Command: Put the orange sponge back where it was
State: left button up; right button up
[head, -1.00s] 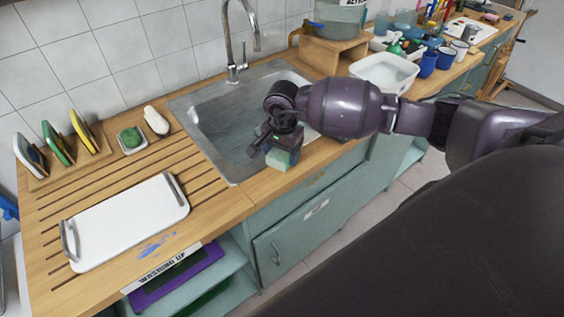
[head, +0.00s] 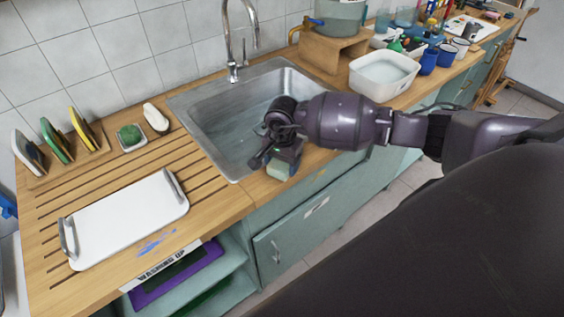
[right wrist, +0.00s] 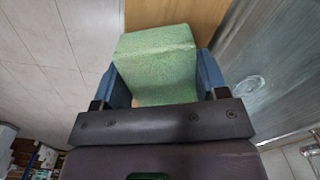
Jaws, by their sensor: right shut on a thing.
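No orange sponge shows in these frames. My right gripper (head: 281,163) is shut on a green sponge (right wrist: 158,60), held between its two blue fingers. A green sponge or scrubber (head: 130,135) lies in a small white dish left of the sink. My left gripper is not in view.
The metal sink (head: 215,130) lies behind my right gripper. Left of it are a white tray (head: 125,220) with metal handles, a wooden rack (head: 70,172) of upright items and a white brush (head: 155,118). A white basin (head: 384,75) stands to the right.

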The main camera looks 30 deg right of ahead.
jog(key=o, duration=0.8)
jog(key=shift+r, duration=0.1)
